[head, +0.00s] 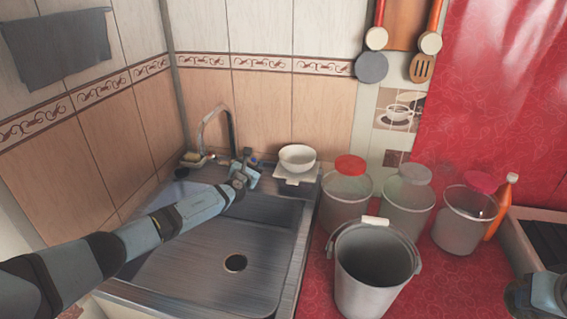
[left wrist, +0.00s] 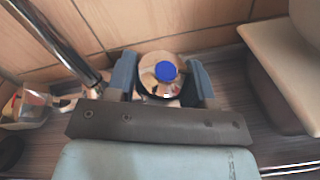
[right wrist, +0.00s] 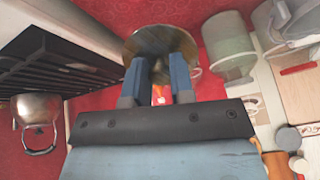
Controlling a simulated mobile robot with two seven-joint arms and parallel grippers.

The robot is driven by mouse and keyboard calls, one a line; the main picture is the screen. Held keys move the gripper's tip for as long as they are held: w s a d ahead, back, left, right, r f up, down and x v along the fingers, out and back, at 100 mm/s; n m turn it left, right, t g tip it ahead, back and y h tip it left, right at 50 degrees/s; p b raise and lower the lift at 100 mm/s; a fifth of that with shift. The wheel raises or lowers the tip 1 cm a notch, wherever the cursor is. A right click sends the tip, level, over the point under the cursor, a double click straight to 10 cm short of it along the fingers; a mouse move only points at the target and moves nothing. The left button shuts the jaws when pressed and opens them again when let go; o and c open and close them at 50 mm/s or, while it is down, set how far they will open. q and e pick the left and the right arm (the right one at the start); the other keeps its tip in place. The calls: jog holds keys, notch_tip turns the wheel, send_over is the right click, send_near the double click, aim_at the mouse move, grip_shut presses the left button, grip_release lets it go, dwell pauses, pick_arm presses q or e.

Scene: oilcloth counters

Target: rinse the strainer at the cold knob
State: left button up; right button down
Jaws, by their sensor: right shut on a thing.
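The cold knob (left wrist: 148,72), a round metal knob with a blue cap, stands behind the sink beside the curved tap (head: 215,118). My left gripper (head: 245,171) is open around it, one finger on each side in the left wrist view (left wrist: 164,80); I cannot tell whether they touch it. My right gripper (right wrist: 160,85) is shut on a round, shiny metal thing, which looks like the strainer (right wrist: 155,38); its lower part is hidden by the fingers. In the head view only part of my right arm shows at the lower right, and the strainer is not visible.
The metal sink (head: 190,262) with its dark drain is empty. A white bowl (head: 297,156) stands behind it. To the right are a grey bucket (head: 372,290), several lidded jars and an orange bottle (head: 503,200). A stove (right wrist: 50,50) and a kettle (right wrist: 37,110) show in the right wrist view.

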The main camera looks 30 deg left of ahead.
pick_arm(q)
jog(key=shift+c, duration=1.4)
jog(key=shift+d+f+n+y+b, duration=0.1)
jog(key=shift+n+y+b, duration=0.2)
jog(key=shift+n+y, duration=0.5)
pick_arm(e)
jog(key=shift+f, duration=0.3)
pick_arm(q)
jog(key=n+y+b, duration=0.1)
jog(key=n+y, duration=0.1)
jog(key=y, duration=0.1)
pick_arm(e)
jog(key=shift+f, duration=0.55)
pick_arm(q)
jog(key=o, duration=0.9)
jog(key=v, duration=0.4)
jog(key=p+v, duration=0.1)
jog(key=v, duration=0.7)
jog(key=shift+r+p, duration=0.3)
pick_arm(e)
jog(key=shift+r, duration=0.85)
